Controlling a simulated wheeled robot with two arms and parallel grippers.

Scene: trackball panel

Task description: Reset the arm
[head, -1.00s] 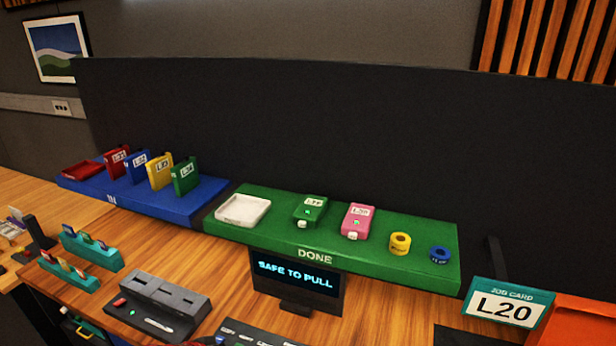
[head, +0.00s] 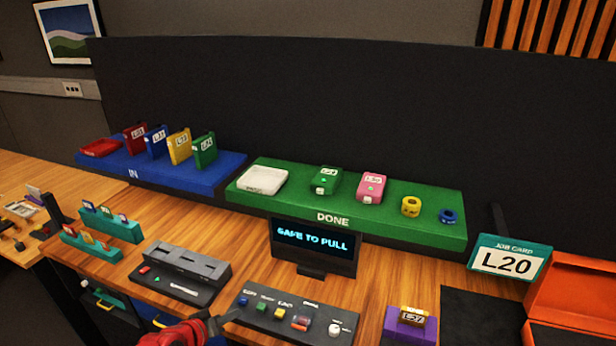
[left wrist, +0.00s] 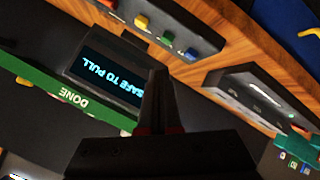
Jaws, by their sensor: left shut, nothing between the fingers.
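My left gripper (head: 212,325) shows at the bottom edge of the head view, red and black, in front of the dark dock and left of the button panel. In the left wrist view its dark fingers (left wrist: 158,105) are together with nothing between them. The left arm itself is mostly below the picture. The screen (head: 314,243) reads "SAFE TO PULL"; it also shows upside down in the left wrist view (left wrist: 108,72). My right gripper is in neither view.
The button panel (head: 262,317), slotted dock (head: 205,266) and teal racks (head: 120,229) stand at the front. Behind are the blue IN shelf (head: 205,180) and green DONE shelf (head: 390,224). The L20 job card (head: 508,262), orange bin (head: 575,285) and purple block (head: 395,325) are at right.

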